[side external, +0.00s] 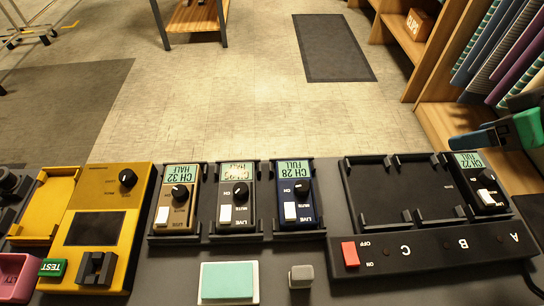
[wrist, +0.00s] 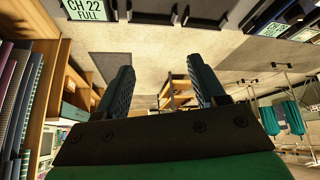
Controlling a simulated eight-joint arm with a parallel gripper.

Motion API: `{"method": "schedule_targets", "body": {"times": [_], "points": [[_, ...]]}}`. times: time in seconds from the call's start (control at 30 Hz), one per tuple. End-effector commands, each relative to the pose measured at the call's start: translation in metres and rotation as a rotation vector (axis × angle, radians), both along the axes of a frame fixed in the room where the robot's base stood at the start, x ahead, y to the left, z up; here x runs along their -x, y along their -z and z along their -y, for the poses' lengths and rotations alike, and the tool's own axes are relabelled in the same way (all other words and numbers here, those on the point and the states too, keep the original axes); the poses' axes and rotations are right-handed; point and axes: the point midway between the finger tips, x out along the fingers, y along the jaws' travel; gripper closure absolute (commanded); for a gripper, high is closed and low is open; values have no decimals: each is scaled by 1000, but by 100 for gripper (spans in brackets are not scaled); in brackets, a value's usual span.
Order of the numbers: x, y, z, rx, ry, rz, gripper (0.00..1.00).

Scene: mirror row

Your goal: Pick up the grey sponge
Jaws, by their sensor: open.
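A small grey block (side external: 301,276), which looks like the grey sponge, sits on the counter at the front, below the CH 28 unit in the side view. It is not visible in the wrist view. My gripper (side external: 462,141) is at the right edge of the side view, near the CH 22 unit, well to the right of and behind the grey block. In the wrist view my gripper (wrist: 160,76) shows two dark teal fingers standing apart with nothing between them.
A white tray with a teal pad (side external: 228,281) lies left of the grey block. Behind are CH 32, a middle unit and CH 28 (side external: 291,200) in a dock. A charger (side external: 430,252) with CH 22 (side external: 481,187) stands right. A yellow tester (side external: 106,222) is left. The counter around the block is clear.

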Motion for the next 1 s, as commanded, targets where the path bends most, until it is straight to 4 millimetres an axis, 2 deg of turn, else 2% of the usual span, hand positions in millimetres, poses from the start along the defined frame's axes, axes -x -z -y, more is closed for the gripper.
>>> {"method": "schedule_targets", "body": {"times": [0.03,0.13,0.2,0.3,0.4,0.57,1.0], "points": [[3,4,-31,14,-151,-20,37],[21,17,-90,48,-469,-62,37],[41,27,-126,72,-680,-83,37],[73,40,-166,99,-938,-104,37],[99,50,-189,116,-1118,-116,37],[118,58,-203,127,-1239,-123,37],[118,93,-218,128,-1240,-121,37]]}}
